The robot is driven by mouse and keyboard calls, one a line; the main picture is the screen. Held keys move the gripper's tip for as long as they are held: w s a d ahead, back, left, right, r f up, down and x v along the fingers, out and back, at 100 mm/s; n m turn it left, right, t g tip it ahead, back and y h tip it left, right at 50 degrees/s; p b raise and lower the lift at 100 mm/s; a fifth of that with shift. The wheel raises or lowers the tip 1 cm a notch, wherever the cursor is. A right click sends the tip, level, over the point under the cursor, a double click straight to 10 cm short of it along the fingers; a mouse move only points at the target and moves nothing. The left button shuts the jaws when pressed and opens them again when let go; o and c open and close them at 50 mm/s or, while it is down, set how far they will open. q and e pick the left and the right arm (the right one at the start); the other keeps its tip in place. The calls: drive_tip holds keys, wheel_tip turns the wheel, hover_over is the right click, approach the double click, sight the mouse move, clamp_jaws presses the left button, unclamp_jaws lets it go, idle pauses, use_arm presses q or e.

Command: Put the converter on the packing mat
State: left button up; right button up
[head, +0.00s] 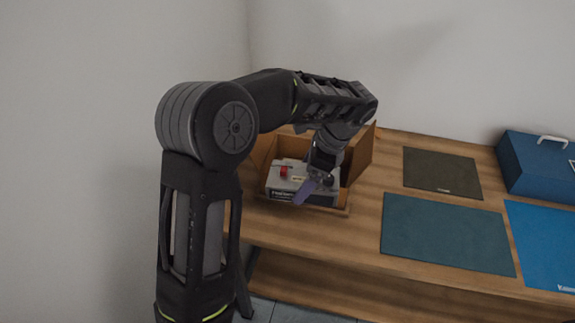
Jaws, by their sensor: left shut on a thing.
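A light grey boxy device (274,185) with a red part on top and a dark lettered front sits in an open cardboard box (262,152) on the wooden table. It looks like the converter. My left gripper (308,187) reaches down over it, shut on it, with one purplish finger in front of its front face. The other finger is hidden. Several mats lie to the right: an olive one (440,172), a teal one (445,233) and a bright blue one (545,243). I cannot tell which is the packing mat. My right gripper is out of view.
A blue case (535,165) with a pale handle stands at the back right. Raised cardboard flaps (359,155) stand beside my left gripper. The olive and teal mats are bare. A strip of bare wood (362,225) lies between the box and the teal mat.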

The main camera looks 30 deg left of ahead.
use_arm(q)
drive_tip(key=s+d+f+n+b, duration=0.1)
drive_tip(key=d+f+n+b, duration=0.1)
drive_tip(key=d+f, duration=0.4)
drive_tip(key=d, duration=0.4)
drive_tip(key=shift+d+f+g, duration=0.25)
drive_tip(key=shift+f+g, duration=0.15)
